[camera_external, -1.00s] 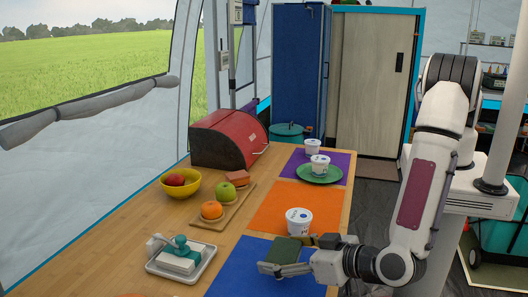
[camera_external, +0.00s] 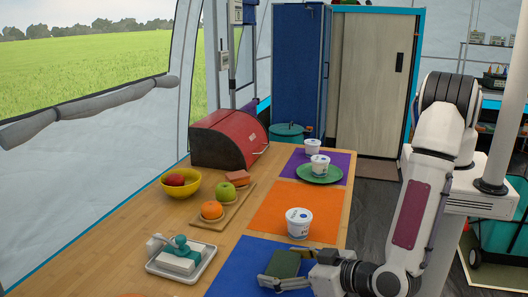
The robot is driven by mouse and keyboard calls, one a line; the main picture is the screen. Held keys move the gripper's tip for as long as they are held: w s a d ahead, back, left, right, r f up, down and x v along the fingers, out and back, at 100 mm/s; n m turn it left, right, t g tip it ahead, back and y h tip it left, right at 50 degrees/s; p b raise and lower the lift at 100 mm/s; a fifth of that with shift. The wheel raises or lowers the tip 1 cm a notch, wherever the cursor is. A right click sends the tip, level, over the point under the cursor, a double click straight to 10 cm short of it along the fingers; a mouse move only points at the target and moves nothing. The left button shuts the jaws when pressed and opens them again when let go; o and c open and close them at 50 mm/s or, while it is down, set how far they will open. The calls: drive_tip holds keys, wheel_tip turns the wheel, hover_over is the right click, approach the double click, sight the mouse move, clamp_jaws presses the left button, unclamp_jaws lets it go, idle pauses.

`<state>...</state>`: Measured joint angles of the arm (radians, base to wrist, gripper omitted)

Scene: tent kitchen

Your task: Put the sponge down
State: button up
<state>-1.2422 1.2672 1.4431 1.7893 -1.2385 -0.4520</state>
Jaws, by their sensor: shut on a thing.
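The sponge (camera_external: 285,264) is a dark green block, held between the fingers of my gripper (camera_external: 284,270) in the external view. My gripper reaches in from the right and is shut on the sponge. The sponge is over the blue mat (camera_external: 240,268) near the front of the table. I cannot tell whether its underside touches the mat.
A white tub (camera_external: 299,223) stands on the orange mat (camera_external: 268,206) just behind the sponge. A tray (camera_external: 157,266) with a brush and white block lies to the left. Fruit on a board (camera_external: 206,221) and a yellow bowl (camera_external: 166,187) are farther back. The blue mat's left part is clear.

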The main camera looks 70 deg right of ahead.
drive_tip(key=shift+f, duration=0.1)
drive_tip(key=o, duration=0.7)
drive_tip(key=v, duration=1.2)
idle(0.6)
